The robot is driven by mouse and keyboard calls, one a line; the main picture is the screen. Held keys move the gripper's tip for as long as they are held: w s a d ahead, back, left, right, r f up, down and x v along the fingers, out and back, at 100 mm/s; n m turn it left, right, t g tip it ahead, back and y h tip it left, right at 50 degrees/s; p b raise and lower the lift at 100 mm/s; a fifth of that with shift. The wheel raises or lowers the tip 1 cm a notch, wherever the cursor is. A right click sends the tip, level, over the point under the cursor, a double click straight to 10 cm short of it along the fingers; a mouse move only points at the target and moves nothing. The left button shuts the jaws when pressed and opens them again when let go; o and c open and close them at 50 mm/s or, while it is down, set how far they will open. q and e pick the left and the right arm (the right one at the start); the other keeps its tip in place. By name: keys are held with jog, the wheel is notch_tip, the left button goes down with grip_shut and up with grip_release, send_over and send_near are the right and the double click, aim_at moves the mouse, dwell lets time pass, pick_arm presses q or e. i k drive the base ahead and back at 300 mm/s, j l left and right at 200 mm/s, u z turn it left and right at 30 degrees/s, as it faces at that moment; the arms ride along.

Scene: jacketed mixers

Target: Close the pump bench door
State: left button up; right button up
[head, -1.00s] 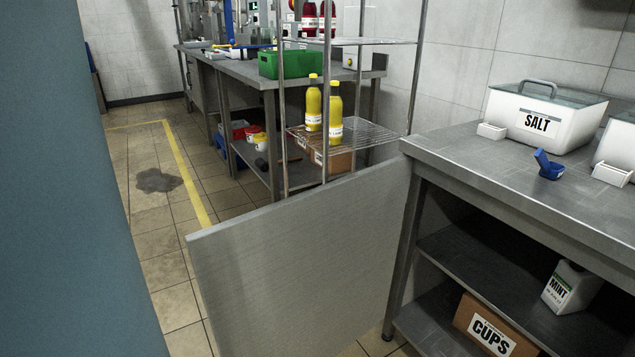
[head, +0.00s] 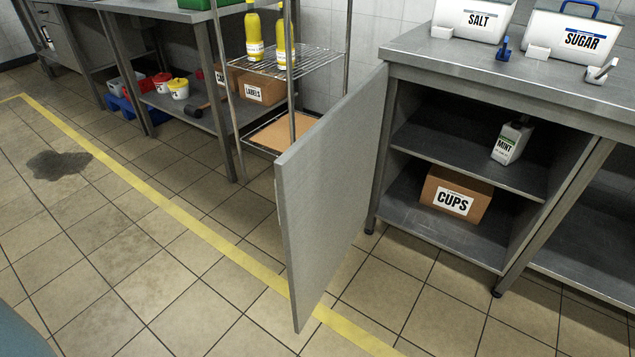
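The grey door (head: 335,190) of the steel bench (head: 480,75) stands wide open, swung out from the bench's left front post toward me. Its free edge is at the lower middle of the head view. The open compartment shows two shelves, with a brown CUPS box (head: 455,196) on the lower one and a white MINT bottle (head: 512,140) on the upper one. No pump shows on the bench. Neither of my grippers is in view.
A wire rack (head: 300,60) with yellow bottles stands behind the door. SALT (head: 472,18) and SUGAR (head: 570,35) bins sit on the bench top. A dark wet patch (head: 57,165) lies on the floor at left. Tiled floor before the bench is clear.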

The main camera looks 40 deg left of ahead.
aim_at(323, 181)
jog(key=j, duration=0.55)
jog(key=k+j+z, duration=0.15)
jog(key=j, duration=0.35)
jog(key=k+j, duration=0.1)
jog(key=j, duration=0.45)
jog(key=i+j, duration=0.1)
jog(key=j, duration=0.25)
jog(key=i+j, duration=0.1)
jog(key=j, duration=0.25)
jog(key=i+j+z, duration=0.1)
jog(key=j, duration=0.3)
